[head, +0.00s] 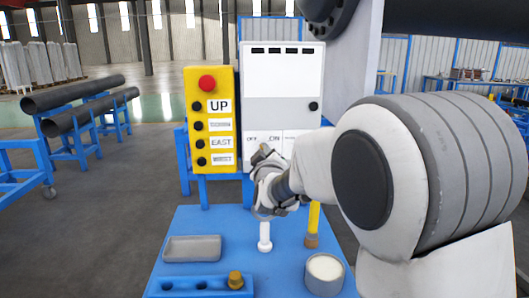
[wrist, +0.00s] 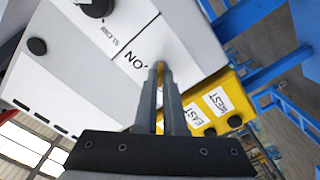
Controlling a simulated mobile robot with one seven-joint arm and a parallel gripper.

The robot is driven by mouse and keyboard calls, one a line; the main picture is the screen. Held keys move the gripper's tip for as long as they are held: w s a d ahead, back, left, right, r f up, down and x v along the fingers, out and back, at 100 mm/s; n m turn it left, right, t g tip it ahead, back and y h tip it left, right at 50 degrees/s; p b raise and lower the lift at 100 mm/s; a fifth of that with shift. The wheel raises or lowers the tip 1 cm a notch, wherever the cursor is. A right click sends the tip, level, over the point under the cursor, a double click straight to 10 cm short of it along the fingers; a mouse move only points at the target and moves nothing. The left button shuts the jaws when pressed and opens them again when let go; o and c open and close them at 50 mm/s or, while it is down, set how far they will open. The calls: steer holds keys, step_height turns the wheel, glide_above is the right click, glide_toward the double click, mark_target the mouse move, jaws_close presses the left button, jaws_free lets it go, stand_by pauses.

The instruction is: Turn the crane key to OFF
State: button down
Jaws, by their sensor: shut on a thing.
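The crane key shows in the wrist view as a narrow brass-coloured strip (wrist: 160,74) between my fingertips, against the control box face. My gripper (wrist: 165,82) is shut on it, beside the ON label (wrist: 136,62). In the head view my gripper (head: 263,152) is at the lower left of the white control box (head: 281,85), near the OFF and ON labels (head: 275,138). The key is hidden there behind my gripper, and its exact turn angle cannot be told.
A yellow button panel (head: 210,84) with a red button stands just left of the box. Below is a blue table (head: 200,222) with a grey tray (head: 192,248), a round tin (head: 324,273), a white peg-like piece (head: 264,236) and a yellow-handled brush (head: 313,224).

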steer(key=shift+f, duration=0.1)
steer(key=c, duration=1)
jaws_free()
steer(key=s+d+p, duration=0.1)
steer(key=s, duration=1.6)
steer(key=shift+s, duration=0.2)
steer(key=s+d+f+m+g, duration=0.2)
steer(key=s+d+m+g, duration=0.15)
steer(key=s, duration=0.35)
steer(key=s+d+f+m+g+h, duration=0.1)
steer(key=s+d+f+m+g, duration=0.15)
steer(key=s+d+g, duration=0.4)
steer(key=s+d+f+m+g, duration=0.2)
steer(key=s+m, duration=0.2)
steer(key=s, duration=0.5)
step_height(320, 180, up, 13)
steer(key=p, duration=1.3)
steer(key=shift+s+a+p, duration=0.15)
steer(key=shift+a+p, duration=0.05)
steer(key=shift+p, duration=0.1)
